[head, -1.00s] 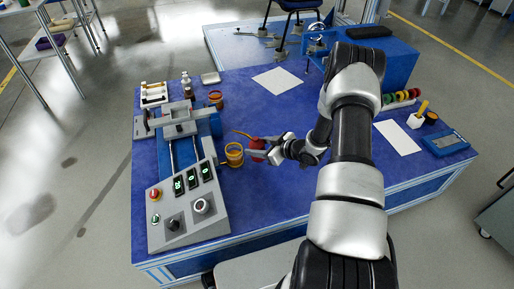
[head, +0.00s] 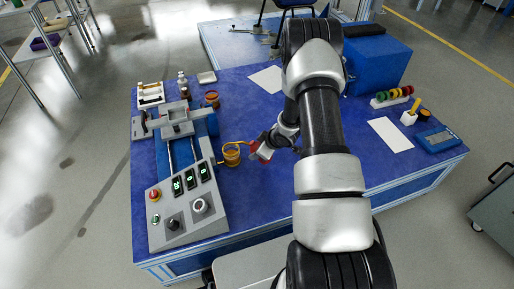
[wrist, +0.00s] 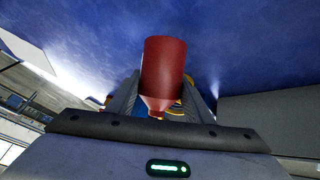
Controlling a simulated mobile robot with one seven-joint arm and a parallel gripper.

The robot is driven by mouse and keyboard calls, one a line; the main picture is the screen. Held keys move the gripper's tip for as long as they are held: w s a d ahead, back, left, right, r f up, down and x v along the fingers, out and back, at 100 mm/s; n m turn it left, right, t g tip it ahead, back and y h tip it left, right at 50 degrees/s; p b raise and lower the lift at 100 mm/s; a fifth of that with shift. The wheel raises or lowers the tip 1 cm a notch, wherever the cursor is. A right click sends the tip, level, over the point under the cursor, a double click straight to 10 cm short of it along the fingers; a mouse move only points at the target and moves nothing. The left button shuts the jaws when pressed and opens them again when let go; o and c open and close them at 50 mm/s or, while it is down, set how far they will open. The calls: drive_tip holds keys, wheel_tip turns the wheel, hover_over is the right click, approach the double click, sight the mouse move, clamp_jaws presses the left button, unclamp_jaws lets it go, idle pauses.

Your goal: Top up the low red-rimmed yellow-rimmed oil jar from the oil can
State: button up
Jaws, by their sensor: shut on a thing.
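My gripper (head: 260,150) is shut on the red oil can (head: 265,159) above the blue table. The can's thin yellow spout (head: 237,143) points left and ends over or close to the mouth of a yellow-rimmed jar (head: 231,158); I cannot tell whether oil is flowing. The jar stands on the table just right of the grey control panel; its oil level is too small to read. In the wrist view the can's red body (wrist: 163,65) sits between the fingers, which it partly hides. A second orange-brown jar (head: 212,100) stands farther back.
The grey control panel (head: 185,208) and blue machine bed lie close left of the jar. Small bottles (head: 184,86) and a white tray (head: 151,94) are at the back left. White sheets (head: 390,134) and a blue box (head: 376,66) are to the right. The table's front middle is clear.

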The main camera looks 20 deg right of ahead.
drive_tip(key=shift+r+g+h+p, duration=0.3)
drive_tip(key=shift+r+g+h, duration=0.2)
drive_tip(key=shift+r+h, duration=0.15)
drive_tip(key=shift+f, duration=0.1)
idle(2.8)
drive_tip(key=shift+d+f+y+b, duration=0.1)
drive_tip(key=shift+f+y+b, duration=0.2)
drive_tip(key=shift+f, duration=0.1)
wheel_tip(320, 180, down, 2)
drive_tip(key=shift+f+t+y+b, duration=0.15)
drive_tip(key=shift+t+y+b, duration=0.7)
drive_tip(key=shift+t+b, duration=0.1)
drive_tip(key=shift+w+a+f+m+t+y+b, duration=0.15)
drive_tip(key=shift+a+f+m+t+y+b, duration=0.15)
drive_tip(key=shift+f+m+t+y+b, duration=0.35)
drive_tip(key=shift+w+a+r+n+y, duration=0.1)
drive_tip(key=shift+r+n+y, duration=0.15)
drive_tip(key=shift+r, duration=0.1)
drive_tip(key=shift+a, duration=0.1)
